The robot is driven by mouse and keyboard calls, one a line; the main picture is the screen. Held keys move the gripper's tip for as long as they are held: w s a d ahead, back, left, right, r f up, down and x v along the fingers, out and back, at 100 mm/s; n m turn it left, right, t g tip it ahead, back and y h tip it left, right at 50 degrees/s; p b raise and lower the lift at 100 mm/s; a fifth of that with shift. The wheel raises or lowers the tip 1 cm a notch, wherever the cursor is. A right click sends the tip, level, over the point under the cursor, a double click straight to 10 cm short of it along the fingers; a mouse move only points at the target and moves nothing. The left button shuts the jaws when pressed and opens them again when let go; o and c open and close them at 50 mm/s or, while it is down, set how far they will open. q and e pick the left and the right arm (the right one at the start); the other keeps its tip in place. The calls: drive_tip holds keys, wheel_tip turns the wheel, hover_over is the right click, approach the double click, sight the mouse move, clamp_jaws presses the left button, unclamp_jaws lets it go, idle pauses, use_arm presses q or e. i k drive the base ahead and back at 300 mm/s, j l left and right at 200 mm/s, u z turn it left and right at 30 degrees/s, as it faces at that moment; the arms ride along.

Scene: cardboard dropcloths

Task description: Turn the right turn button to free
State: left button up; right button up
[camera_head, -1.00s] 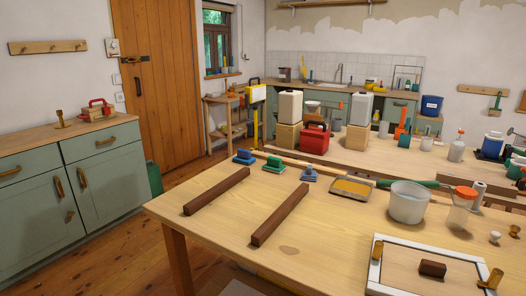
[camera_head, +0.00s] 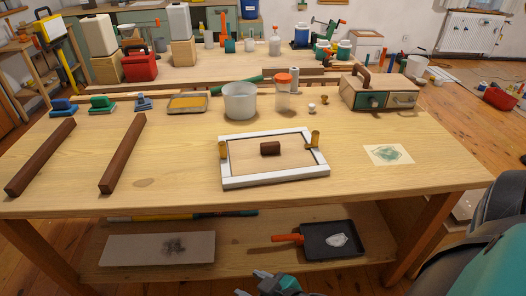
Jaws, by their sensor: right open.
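A white frame (camera_head: 275,182) lies on the table around a wooden panel (camera_head: 290,164) with a dark brown block (camera_head: 270,148) on it. The brass right turn button (camera_head: 314,139) sits on the frame's right side; its low flat part seems to point left toward the panel, but it is small. The brass left turn button (camera_head: 223,150) sits on the left side. My right gripper (camera_head: 252,283) is at the bottom edge, partly cut off, open and empty, in front of and well apart from the frame. My left gripper is out of view.
Two dark bars (camera_head: 124,154) lie on the table's left. A white bucket (camera_head: 240,101), an orange-lidded jar (camera_head: 284,93) and a drawer box (camera_head: 379,94) stand behind the frame. A stained paper (camera_head: 389,155) lies right. The lower shelf holds a black tray (camera_head: 318,252).

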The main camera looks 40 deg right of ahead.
sight(316, 134)
drive_tip(key=z, duration=1.55)
